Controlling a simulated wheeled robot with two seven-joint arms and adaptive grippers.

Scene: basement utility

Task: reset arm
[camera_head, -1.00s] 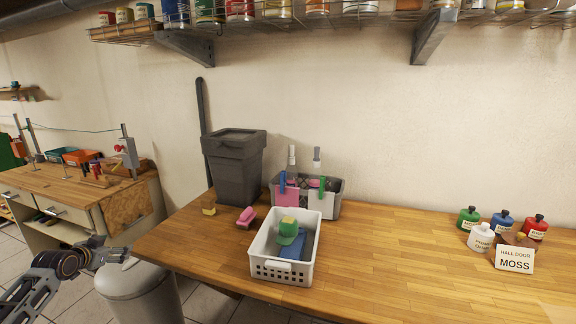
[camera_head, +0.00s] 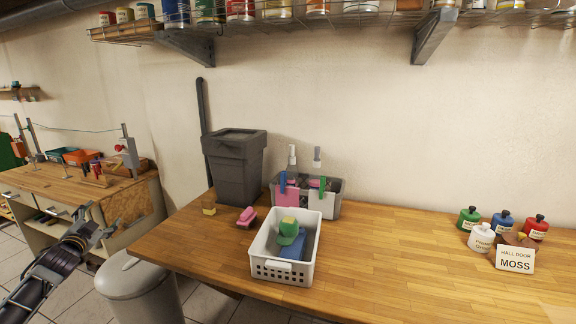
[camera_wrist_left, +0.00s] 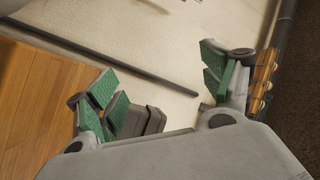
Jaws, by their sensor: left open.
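My left gripper (camera_head: 90,222) is at the left of the head view, beyond the left end of the wooden table and above the grey bin on the floor. In the left wrist view my left gripper (camera_wrist_left: 168,92) has its green-padded fingers spread apart with nothing between them. My right gripper is not in view.
A lidded grey bin (camera_head: 140,285) stands below the table's left end.

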